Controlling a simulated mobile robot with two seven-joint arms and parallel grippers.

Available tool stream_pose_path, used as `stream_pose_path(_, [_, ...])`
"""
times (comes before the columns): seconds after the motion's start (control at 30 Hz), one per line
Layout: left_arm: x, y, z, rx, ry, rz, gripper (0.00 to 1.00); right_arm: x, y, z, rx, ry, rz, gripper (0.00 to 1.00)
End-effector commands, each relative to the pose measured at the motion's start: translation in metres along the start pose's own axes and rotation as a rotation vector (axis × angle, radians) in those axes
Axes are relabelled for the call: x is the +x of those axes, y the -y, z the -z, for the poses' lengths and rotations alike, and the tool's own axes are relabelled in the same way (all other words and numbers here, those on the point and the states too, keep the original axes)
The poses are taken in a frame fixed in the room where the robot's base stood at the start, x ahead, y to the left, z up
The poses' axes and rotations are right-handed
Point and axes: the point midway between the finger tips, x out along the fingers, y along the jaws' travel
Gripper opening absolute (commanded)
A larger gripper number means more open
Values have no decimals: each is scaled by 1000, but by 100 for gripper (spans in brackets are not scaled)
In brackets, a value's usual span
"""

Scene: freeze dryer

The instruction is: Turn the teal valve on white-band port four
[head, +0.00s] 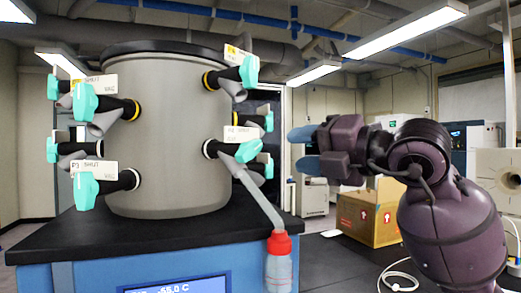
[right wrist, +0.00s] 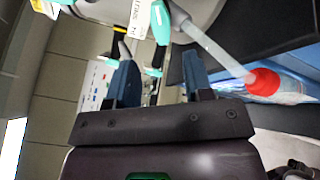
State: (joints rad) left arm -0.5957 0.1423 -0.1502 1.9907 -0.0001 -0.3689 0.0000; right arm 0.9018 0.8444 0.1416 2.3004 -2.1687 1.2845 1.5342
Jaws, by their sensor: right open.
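The grey drum (head: 170,150) carries several side ports with teal valves and white label cards. The lower right front port has a pale band, and its teal valve (head: 248,151) sits at the end of a black stem; its card (head: 241,133) is too small to read surely. A grey tube slants down from this port to a red-capped bottle (head: 279,272). My right gripper (head: 300,150) is open and empty, to the right of this valve and apart from it. In the right wrist view, its blue fingers (right wrist: 160,78) have nothing between them. My left gripper is not in view.
The upper right front port has a yellow band and a teal valve (head: 249,71). More valves (head: 85,190) stick out on the left. The drum stands on a black-topped blue cabinet (head: 60,240). A cardboard box (head: 370,225) stands behind my right arm.

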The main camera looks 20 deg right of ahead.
Motion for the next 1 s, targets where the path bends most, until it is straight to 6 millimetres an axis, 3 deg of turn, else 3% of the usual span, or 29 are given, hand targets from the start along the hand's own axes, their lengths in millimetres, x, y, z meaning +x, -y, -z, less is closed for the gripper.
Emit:
stream_pose_path(0.5, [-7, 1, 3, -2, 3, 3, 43, 80, -1, 1, 1, -4, -1, 47])
stream_pose_path(0.7, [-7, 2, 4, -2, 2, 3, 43, 92, 0, 1, 0, -3, -1, 47])
stream_pose_path(1.0, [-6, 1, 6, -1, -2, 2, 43, 94, 0, 1, 0, -3, -1, 47])
